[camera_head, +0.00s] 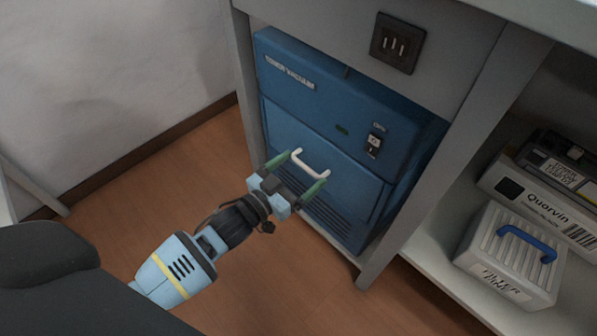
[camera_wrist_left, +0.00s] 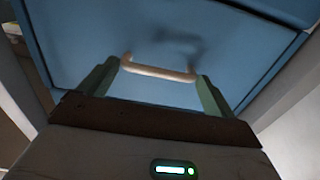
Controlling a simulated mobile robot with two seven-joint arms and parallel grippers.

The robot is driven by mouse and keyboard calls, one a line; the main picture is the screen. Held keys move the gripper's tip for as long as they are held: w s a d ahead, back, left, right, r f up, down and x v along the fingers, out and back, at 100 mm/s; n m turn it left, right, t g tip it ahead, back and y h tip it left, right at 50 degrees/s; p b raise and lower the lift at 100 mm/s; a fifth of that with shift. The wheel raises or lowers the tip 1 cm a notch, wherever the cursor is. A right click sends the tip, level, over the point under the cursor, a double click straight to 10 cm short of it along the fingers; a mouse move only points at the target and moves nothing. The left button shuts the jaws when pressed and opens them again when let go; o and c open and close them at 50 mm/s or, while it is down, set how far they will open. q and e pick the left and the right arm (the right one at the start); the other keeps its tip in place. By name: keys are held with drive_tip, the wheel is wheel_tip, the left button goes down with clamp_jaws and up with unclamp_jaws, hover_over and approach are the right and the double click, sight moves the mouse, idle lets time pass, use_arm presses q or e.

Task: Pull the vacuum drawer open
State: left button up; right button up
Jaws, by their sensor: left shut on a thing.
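The blue toner vacuum (camera_head: 292,75) stands in a bay under the grey worktop. Its lower front is the drawer (camera_head: 340,190), with a white bar handle (camera_head: 310,163) near its top edge. The drawer front looks about flush with the unit. My left gripper (camera_head: 298,174) is at the handle, its green fingers at the two ends of the bar, shut on it. The left wrist view also shows the handle (camera_wrist_left: 160,71) between the fingers, against the blue drawer front (camera_wrist_left: 150,35). My right gripper is not in view.
A switch (camera_head: 374,143) sits on the upper right of the vacuum, and a socket (camera_head: 397,42) on the grey panel above. A shelf at right holds a filter box (camera_head: 510,255) with a blue handle and a Quorvin carton (camera_head: 545,200). The wooden floor (camera_head: 110,215) before the drawer is clear.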

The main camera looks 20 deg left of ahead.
use_arm(q)
drive_tip(key=shift+s+d, duration=0.1)
drive_tip(key=shift+s, duration=0.3)
drive_tip(key=shift+c, duration=0.4)
drive_tip(key=p+v, duration=0.9)
drive_tip(key=v, duration=1.4)
drive_tip(key=shift+s, duration=0.35)
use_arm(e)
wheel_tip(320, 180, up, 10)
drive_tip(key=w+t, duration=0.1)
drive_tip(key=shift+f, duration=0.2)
use_arm(q)
drive_tip(key=o, duration=1.1)
drive_tip(key=shift+c, duration=0.2)
drive_tip(key=shift+o, duration=0.3)
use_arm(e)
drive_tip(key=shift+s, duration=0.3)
